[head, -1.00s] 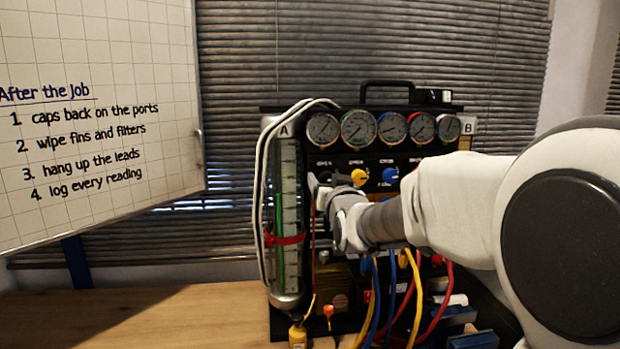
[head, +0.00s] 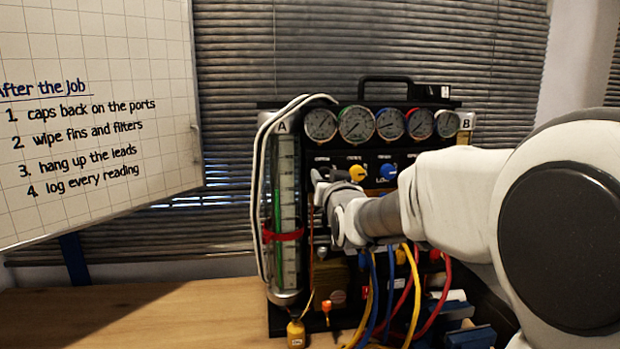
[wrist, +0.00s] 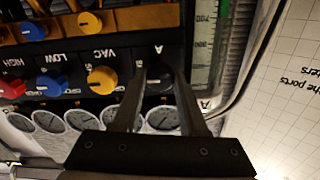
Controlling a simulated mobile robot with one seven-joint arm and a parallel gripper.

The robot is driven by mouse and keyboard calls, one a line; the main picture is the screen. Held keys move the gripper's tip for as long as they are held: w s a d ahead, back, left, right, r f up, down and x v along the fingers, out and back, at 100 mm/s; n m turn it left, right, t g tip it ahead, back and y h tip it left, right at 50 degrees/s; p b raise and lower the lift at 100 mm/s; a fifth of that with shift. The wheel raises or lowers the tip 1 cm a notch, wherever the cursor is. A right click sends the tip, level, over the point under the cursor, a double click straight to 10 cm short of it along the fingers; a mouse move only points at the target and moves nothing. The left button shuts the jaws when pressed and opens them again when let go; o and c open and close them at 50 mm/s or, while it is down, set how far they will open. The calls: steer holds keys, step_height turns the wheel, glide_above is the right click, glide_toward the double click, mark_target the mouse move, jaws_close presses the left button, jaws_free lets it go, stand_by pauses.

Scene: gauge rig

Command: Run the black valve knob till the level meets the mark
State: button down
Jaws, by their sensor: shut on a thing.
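The black valve knob (wrist: 159,76) sits on the panel under the letter A in the wrist view. My gripper (wrist: 157,72) is shut on it, one finger on each side. In the head view my gripper (head: 320,185) reaches the panel just right of the sight tube, and the knob is hidden behind it. The tall sight tube (head: 288,200), labelled A, has a graduated scale and a green strip along its left side. A red band (head: 283,235) wraps around it as a mark. The green shows above and below the band, but the exact level is too small to tell.
Yellow (head: 357,173) and blue (head: 388,172) knobs sit right of my gripper, below a row of gauges (head: 356,124). Blue, yellow and red hoses (head: 413,300) hang below my arm. White cable loops beside the tube. The bench (head: 130,318) is clear at left.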

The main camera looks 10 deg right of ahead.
steer(key=shift+f+b, duration=0.1)
steer(key=shift+b, duration=0.3)
steer(key=n+b, duration=1.4)
steer(key=shift+n+b, duration=1.6)
steer(key=shift+n, duration=0.4)
steer(key=shift+r, duration=0.2)
steer(key=shift+c, duration=2.2)
jaws_free()
steer(key=shift+f, duration=0.1)
